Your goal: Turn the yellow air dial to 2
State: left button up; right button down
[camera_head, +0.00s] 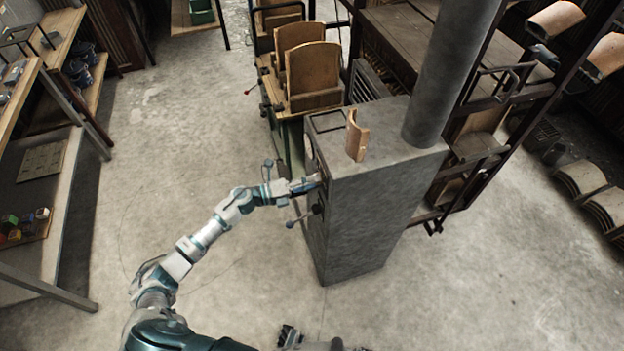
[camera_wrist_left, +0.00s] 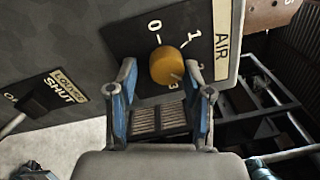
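The round yellow air dial (camera_wrist_left: 168,65) sits on a dark plate with an AIR label (camera_wrist_left: 221,42) in the left wrist view. The numbers 0, 1 and 3 show around it; the 2 is not clearly seen. I cannot tell which number the dial points to. My left gripper (camera_wrist_left: 160,67) is open, its blue-grey fingers apart on either side of the dial; contact is not clear. In the head view my left gripper (camera_head: 306,184) is at the side of the grey furnace box (camera_head: 370,215), and the dial is hidden. My right gripper (camera_head: 290,336) is low at the bottom edge.
A louvre lever with a SHUT label (camera_wrist_left: 62,88) is left of the dial. In the head view a lever (camera_head: 300,218) sticks out below my left gripper. A curved tile (camera_head: 356,136) stands on the box. Shelves (camera_head: 45,180) are far left; the floor between is clear.

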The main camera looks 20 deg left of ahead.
pick_arm(q)
jog(key=shift+o, duration=0.2)
jog(key=shift+a+r, duration=0.1)
jog(key=shift+a, duration=0.2)
jog(key=v, duration=1.2)
jog(key=shift+w+d, duration=0.1)
